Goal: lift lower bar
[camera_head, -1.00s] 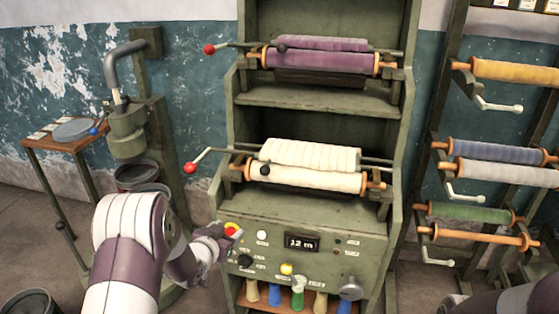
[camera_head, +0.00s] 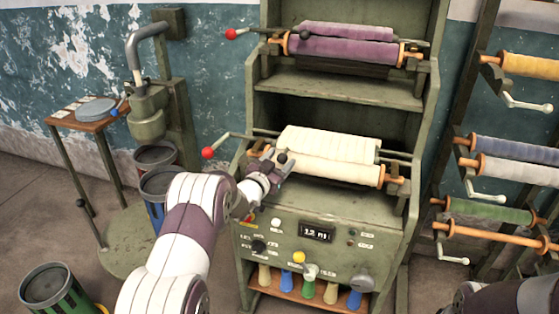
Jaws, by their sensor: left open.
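The lower bar (camera_head: 232,136) is a thin metal rod with a red ball (camera_head: 208,153) at its left end. It runs along the cream cloth roll (camera_head: 340,172) on the machine's lower shelf. My left gripper (camera_head: 280,167) is at the left end of this roll, close to a small black knob (camera_head: 282,157). It is open; I cannot tell whether it touches the knob or bar. Part of the roll's left end is hidden behind the gripper. My right gripper is out of view; only part of my right arm shows at lower right.
Above is a purple roll (camera_head: 340,50) with its own red-ended bar. Below is a control panel (camera_head: 315,232) with a display and buttons. Racks of coloured rolls (camera_head: 490,212) stand at right. A small table (camera_head: 85,118), a crank stand and bins (camera_head: 50,288) are at left.

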